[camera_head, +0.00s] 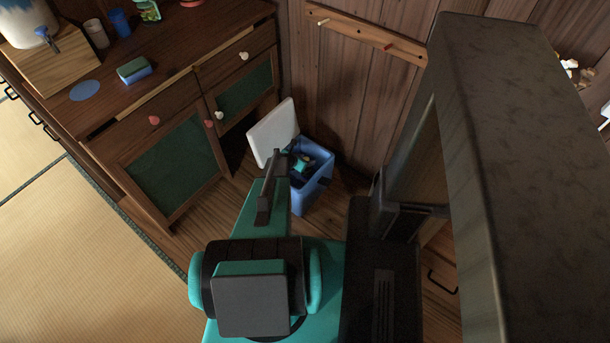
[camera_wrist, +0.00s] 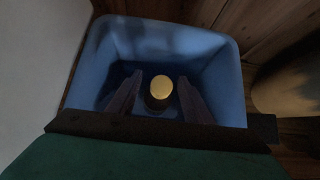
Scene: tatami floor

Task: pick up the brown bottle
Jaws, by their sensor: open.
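A dark bottle with a round gold cap (camera_wrist: 160,87) stands inside a blue bin (camera_wrist: 215,70) in the wrist view. I see it from above; its lower body is dim and its brown colour is hard to make out. My gripper (camera_wrist: 158,104) reaches into the bin, open, with one dark finger on each side of the bottle. I cannot tell whether either finger touches it. In the head view the blue bin (camera_head: 310,192) stands on the floor by the wall, and my arm hides the bottle.
A white lid (camera_head: 272,132) stands tilted up at the bin's left. A wooden cabinet (camera_head: 135,130) is at the left, with a sponge (camera_head: 134,70) and a blue cup (camera_head: 120,22) on top. A peg rail (camera_head: 365,32) hangs on the wall behind. Tatami at the lower left is clear.

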